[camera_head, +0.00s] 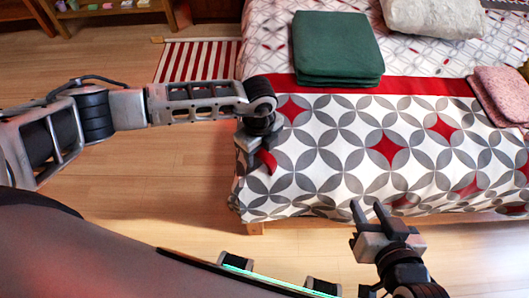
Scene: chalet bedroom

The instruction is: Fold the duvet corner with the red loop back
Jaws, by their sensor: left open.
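The duvet (330,165) is white with grey circles and red diamonds and lies over the bed, its front hanging over the near edge. The red loop (268,161) shows at the duvet's left side, right by my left gripper (258,158). My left gripper points down at the loop and is open; its fingertips are partly hidden, and I cannot tell whether they touch the loop. My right gripper (368,209) is in front of the bed's near edge, fingers pointing up and apart, with nothing between them.
A folded green blanket (337,45) lies on the bed behind a red band (425,84). A pale pillow (433,17) and a pink folded cloth (503,93) lie further back and right. A red-striped rug (195,62) is on the wooden floor left of the bed. The floor in front is clear.

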